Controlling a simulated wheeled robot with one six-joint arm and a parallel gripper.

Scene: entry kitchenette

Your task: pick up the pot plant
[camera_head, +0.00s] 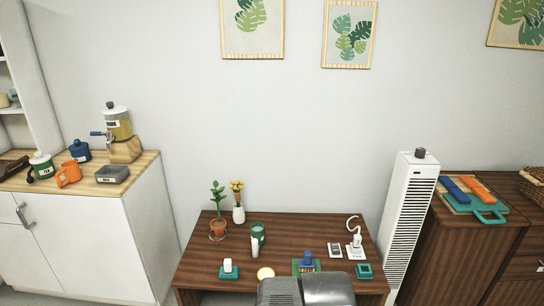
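The pot plant (217,230) stands upright at the back left of the low dark wooden table (190,262). It has a small terracotta-coloured pot and a thin stem with green leaves. A white vase with yellow flowers (238,214) stands close on its right. My gripper is not in view, so its state does not show.
On the table are also a green tin (258,233), a white bottle (254,248), a yellow disc (265,273) and several small items on the right. A white tower heater (408,215) stands at the table's right. A white cabinet (100,250) stands left.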

